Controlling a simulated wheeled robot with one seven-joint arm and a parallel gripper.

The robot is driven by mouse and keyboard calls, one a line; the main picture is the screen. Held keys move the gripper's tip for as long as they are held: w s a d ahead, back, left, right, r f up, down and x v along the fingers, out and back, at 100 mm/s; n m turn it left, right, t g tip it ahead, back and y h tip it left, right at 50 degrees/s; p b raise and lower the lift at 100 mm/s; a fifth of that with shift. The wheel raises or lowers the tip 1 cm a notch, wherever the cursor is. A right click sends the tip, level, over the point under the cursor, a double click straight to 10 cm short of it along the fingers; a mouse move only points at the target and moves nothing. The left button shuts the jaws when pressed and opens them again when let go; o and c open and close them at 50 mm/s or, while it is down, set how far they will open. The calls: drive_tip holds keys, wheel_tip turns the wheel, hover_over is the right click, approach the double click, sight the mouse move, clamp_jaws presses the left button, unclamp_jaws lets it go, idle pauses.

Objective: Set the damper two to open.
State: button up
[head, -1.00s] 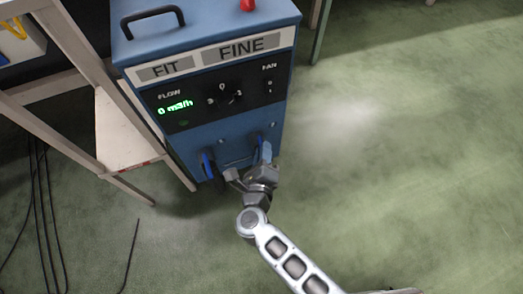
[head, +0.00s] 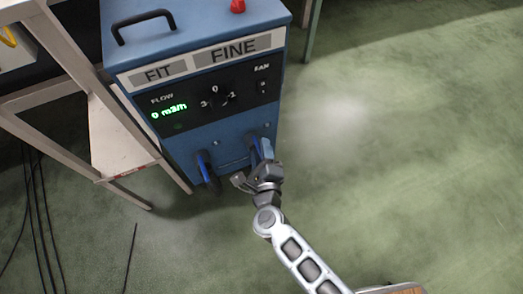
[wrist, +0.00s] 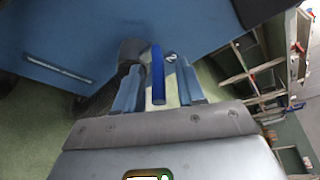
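A blue machine (head: 220,110) carries two blue lever handles low on its front, a left one (head: 206,168) and a right one (head: 254,148). In the wrist view one blue lever (wrist: 158,76) stands between the two fingers of my gripper (wrist: 160,88). The fingers are apart, with gaps seen on both sides of the lever. A dark hose-like part (wrist: 105,92) is left of the fingers.
The machine's display (head: 169,111) reads 0 m3/h, beside a numbered knob (head: 220,98) and a fan switch (head: 262,87). A pale metal frame with a shelf (head: 120,150) stands close on the left. Black cables lie on the floor at left. The green floor (head: 400,150) at right is clear.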

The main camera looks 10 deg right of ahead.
drive_tip(key=shift+s, duration=0.15)
drive_tip(key=p+v, duration=0.2)
drive_tip(key=v, duration=0.5)
drive_tip(key=shift+s, duration=0.3)
idle(0.4)
